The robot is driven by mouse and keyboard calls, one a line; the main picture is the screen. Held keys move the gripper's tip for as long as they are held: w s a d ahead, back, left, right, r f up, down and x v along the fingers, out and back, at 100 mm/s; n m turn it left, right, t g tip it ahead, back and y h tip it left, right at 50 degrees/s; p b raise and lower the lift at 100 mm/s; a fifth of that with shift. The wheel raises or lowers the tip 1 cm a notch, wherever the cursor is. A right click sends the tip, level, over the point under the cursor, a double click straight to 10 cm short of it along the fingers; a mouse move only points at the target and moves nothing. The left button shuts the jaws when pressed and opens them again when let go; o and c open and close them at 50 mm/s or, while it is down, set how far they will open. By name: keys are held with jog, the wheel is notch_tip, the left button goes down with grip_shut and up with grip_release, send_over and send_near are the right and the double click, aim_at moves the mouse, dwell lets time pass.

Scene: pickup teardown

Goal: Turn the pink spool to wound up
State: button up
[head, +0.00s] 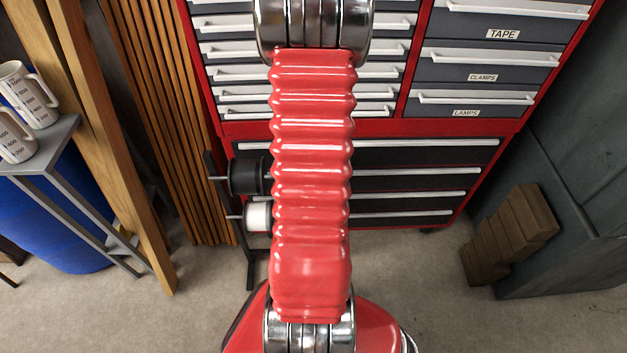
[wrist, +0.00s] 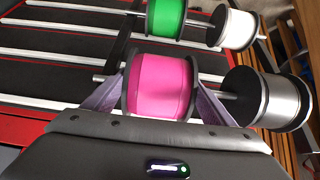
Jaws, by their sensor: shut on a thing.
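The pink spool (wrist: 160,86) sits on a metal rod in the middle of the wrist view, with black flanges at both ends. My gripper (wrist: 158,95) is shut on it, with one purple-grey finger at its left flange and the other at its right. The lower part of the spool is hidden behind the gripper's dark body. In the head view my red arm covers the middle, and neither the pink spool nor the gripper can be seen there.
A grey spool (wrist: 267,97) is right of the pink one on the same rod. Green (wrist: 166,18) and white (wrist: 232,25) spools hang on another rod. A red tool chest (head: 470,140) stands behind. A small table with mugs (head: 25,95) is at left.

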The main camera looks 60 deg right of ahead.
jog(key=shift+s, duration=0.1)
jog(key=o, duration=1)
jog(key=shift+o, duration=0.2)
jog(key=shift+r, duration=4.9)
